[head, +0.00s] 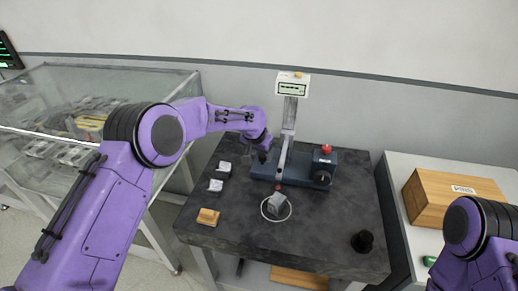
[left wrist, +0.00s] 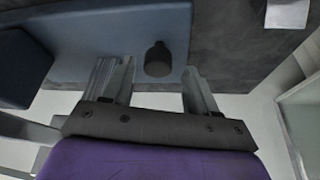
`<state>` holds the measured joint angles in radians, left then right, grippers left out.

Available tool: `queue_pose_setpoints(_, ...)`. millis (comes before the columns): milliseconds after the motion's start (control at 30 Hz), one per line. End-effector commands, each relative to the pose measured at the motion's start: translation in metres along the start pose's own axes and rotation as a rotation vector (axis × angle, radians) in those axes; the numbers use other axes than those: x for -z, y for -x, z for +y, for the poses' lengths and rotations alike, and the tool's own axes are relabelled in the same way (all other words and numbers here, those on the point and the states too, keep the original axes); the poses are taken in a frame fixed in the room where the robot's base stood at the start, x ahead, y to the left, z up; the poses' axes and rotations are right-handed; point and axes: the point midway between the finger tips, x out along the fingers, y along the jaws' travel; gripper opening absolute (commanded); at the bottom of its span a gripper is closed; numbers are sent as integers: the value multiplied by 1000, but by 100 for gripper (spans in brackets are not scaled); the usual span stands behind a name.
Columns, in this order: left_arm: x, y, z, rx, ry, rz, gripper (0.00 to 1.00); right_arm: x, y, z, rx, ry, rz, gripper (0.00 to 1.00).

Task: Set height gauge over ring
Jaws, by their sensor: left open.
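The height gauge has a blue base (head: 328,170) with a red button and a black knob, a pale upright column (head: 288,125) and a display head (head: 293,85). It stands at the back of the dark table. A white ring (head: 264,211) lies on the table in front of it, around a grey block (head: 277,202). My left gripper (head: 263,152) is beside the left end of the base. In the left wrist view it is open (left wrist: 153,75), with a dark knob-like part (left wrist: 158,60) of the gauge between its fingers, contact unclear. My right gripper is out of view.
A black cylinder (head: 362,241) stands near the front right. A wooden box (head: 450,196) sits on the right table. The table (head: 330,225) is clear right of the ring.

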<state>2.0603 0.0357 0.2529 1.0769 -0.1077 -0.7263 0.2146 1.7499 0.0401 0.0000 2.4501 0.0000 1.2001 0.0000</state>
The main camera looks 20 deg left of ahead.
Motion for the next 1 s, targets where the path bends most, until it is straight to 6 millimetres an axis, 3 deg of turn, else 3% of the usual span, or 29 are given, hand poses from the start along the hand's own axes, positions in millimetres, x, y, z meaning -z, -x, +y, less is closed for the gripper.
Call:
queue_pose_setpoints(300, -1, 71, -4, 2, 3, 5, 58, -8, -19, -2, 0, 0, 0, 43)
queue_pose_setpoints(400, -1, 86, -4, 2, 3, 2, 58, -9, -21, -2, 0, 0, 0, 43)
queue_pose_setpoints(767, 0, 96, -4, 1, 3, 0, 58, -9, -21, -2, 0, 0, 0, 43)
queue_pose_setpoints(867, 3, 105, -4, 1, 3, 1, 58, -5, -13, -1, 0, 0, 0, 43)
queue_pose_setpoints(1000, 16, 136, -4, 1, 3, 2, 58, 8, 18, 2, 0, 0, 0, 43)
